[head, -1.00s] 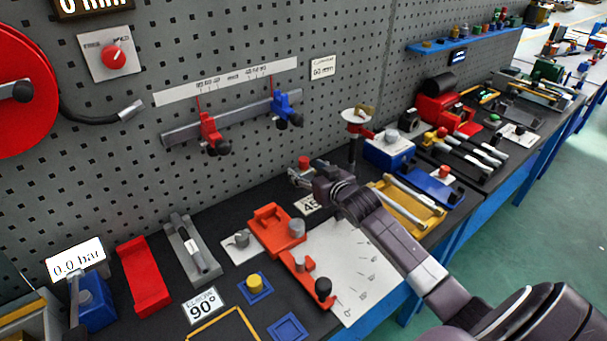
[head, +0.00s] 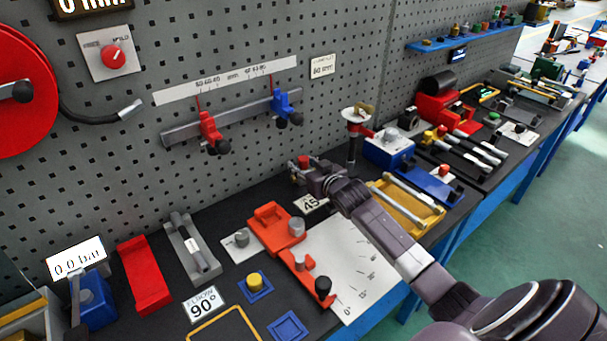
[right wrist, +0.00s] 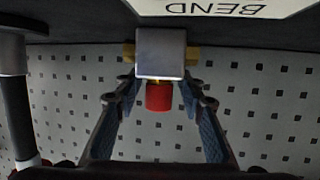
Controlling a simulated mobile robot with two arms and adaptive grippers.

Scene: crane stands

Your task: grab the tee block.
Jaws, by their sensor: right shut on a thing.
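The tee block shows in the right wrist view as a grey metal block (right wrist: 161,52) with brass ends at its sides and a red cap. In the head view, its red part (head: 301,163) shows at the far end of my right arm, and the rest is mostly hidden by the gripper. My right gripper (head: 303,174) is at the block, near the back of the bench. In the right wrist view, the fingers of the gripper (right wrist: 159,84) are on both sides of the block and shut on it. My left gripper is not in view.
The pegboard wall (head: 240,95) stands close behind. A post with a small dish (head: 356,115) rises right of the gripper. An orange fixture (head: 276,228), a white angle sheet (head: 350,268) and a yellow tray (head: 408,208) lie in front on the bench.

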